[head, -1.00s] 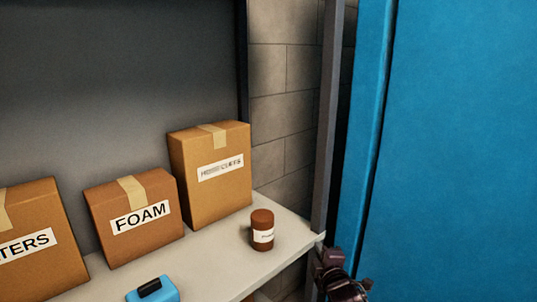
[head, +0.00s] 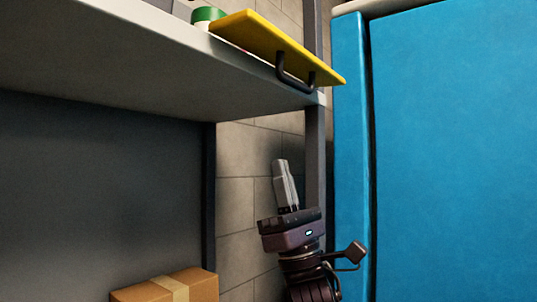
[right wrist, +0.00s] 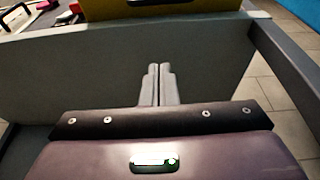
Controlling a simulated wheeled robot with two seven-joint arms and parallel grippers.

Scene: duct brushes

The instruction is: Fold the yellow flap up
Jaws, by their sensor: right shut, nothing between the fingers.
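The yellow flap (head: 262,38) is at the upper shelf's front right end in the head view. It sticks out past the shelf edge and looks slightly tilted. A dark handle (head: 293,80) hangs on its near side. My right gripper (head: 280,165) points up below the flap and handle, apart from both, with its fingers shut and empty. In the right wrist view the shut fingers (right wrist: 158,70) point at the shelf, and part of the yellow flap (right wrist: 180,8) shows at the top edge. My left gripper is not in view.
The upper shelf (head: 130,85) spans the left, with a green-and-white round item (head: 207,15) on it. A grey post (head: 315,150) stands beside my gripper. A blue cabinet (head: 450,150) fills the right. A cardboard box (head: 175,288) is below.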

